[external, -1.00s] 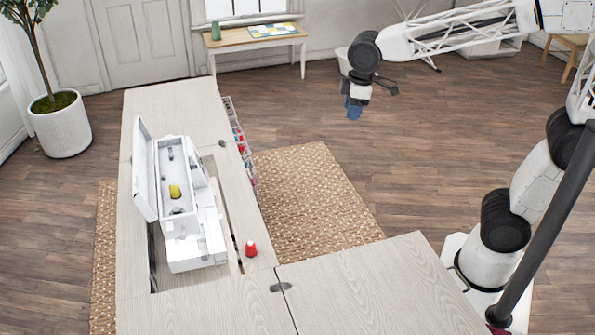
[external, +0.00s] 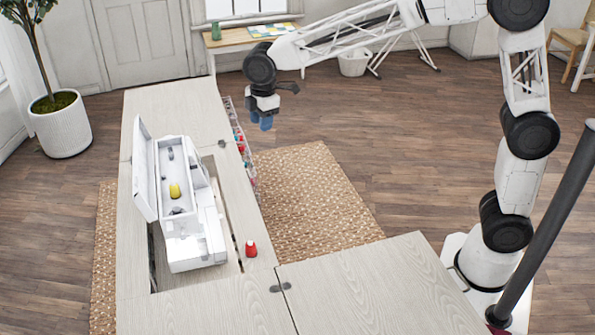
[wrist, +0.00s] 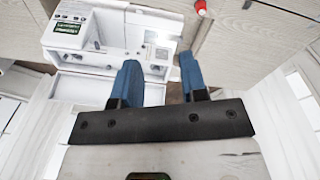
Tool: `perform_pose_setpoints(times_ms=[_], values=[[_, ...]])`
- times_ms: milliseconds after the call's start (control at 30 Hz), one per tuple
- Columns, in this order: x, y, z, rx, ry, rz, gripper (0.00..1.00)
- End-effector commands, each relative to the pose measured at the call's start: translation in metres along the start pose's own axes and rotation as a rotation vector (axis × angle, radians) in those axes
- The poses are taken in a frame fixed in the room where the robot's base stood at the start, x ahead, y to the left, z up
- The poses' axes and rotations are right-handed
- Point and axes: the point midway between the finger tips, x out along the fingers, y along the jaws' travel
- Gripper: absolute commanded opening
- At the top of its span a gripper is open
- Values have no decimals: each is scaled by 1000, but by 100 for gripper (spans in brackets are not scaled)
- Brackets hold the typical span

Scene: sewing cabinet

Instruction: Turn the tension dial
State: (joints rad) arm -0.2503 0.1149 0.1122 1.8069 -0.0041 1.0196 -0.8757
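The white sewing machine (external: 196,252) sits in the cabinet opening, with its top lid raised on the left and a yellow piece (external: 174,190) in its top compartment. In the wrist view the machine (wrist: 75,58) fills the upper left, with a small green display (wrist: 67,28) and several dark and grey parts on its face. I cannot tell which part is the tension dial. My gripper (external: 266,122) is in the air to the right of the cabinet, beyond the machine and apart from it. In the wrist view its blue fingers (wrist: 158,72) are spread with nothing held.
The pale wood cabinet top (external: 170,105) surrounds the machine. A red spool (external: 250,249) stands on it to the right of the machine. A rack of small colored items (external: 240,140) hangs on the cabinet's right side. The space over the woven rug (external: 310,195) is free.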

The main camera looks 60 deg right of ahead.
Motion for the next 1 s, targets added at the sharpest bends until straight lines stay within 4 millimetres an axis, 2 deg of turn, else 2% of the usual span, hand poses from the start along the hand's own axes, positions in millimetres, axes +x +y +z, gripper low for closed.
perform_pose_setpoints(times_ms=[100,500,1000], values=[[16,13,-29,-70,-5,-9,40],[70,46,-120,-306,-17,-37,40],[156,67,-230,-597,-25,-73,40]])
